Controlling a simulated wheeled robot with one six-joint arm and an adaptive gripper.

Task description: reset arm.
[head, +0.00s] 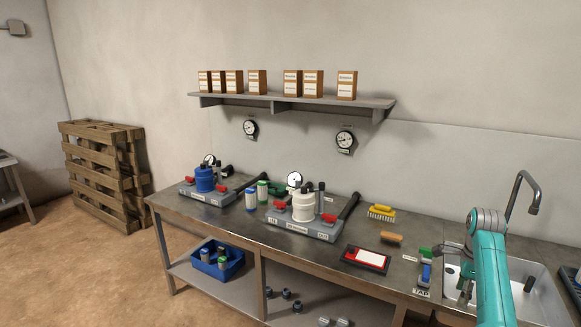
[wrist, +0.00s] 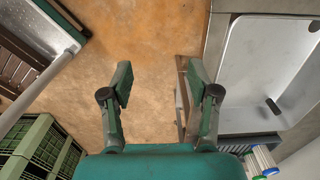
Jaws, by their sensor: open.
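My gripper (wrist: 161,86) shows in the wrist view with its two fingers spread apart and nothing between them. Behind the fingers is the brown floor (wrist: 155,35).
The sink (head: 541,290) is at the bench's right end, under a tall faucet (head: 522,190); its basin also shows in the wrist view (wrist: 262,65). The bench (head: 232,214) holds two manifold units, a blue one (head: 205,180) and a white one (head: 294,208). A green crate (wrist: 40,148) stands lower left.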

